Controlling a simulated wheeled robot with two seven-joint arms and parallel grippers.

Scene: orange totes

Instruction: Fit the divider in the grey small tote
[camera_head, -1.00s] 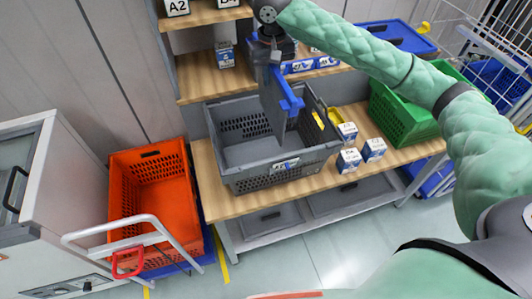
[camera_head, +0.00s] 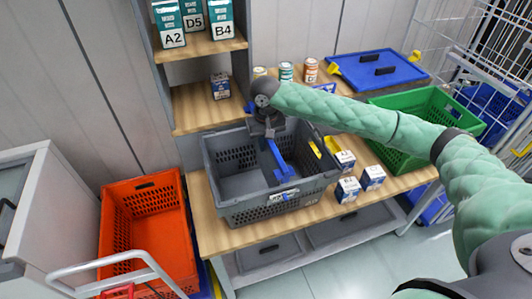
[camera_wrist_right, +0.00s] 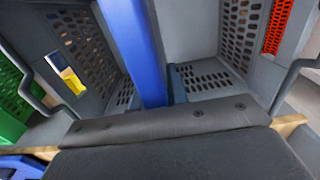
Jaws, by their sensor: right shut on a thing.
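The grey small tote (camera_head: 262,212) stands upright on the wooden bench, with perforated side walls and an open top. My right gripper (camera_head: 270,132) is at the tote's back rim and is shut on the divider, whose blue edge (camera_head: 279,160) slopes down inside the tote toward the front wall. The blue edge (camera_wrist_right: 135,50) also runs up the right wrist view, between the tote's walls (camera_wrist_right: 225,82). The fingertips are hidden by the wrist, and I cannot tell whether the divider touches the floor or sits in slots. My left gripper is not in view.
Several small white-and-blue boxes (camera_head: 347,189) stand right of the tote, with a green crate (camera_head: 412,103) beyond. Shelves with labelled boxes (camera_head: 193,18) rise behind. An orange tote (camera_head: 115,232) and a trolley handle (camera_head: 100,262) are at the lower left.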

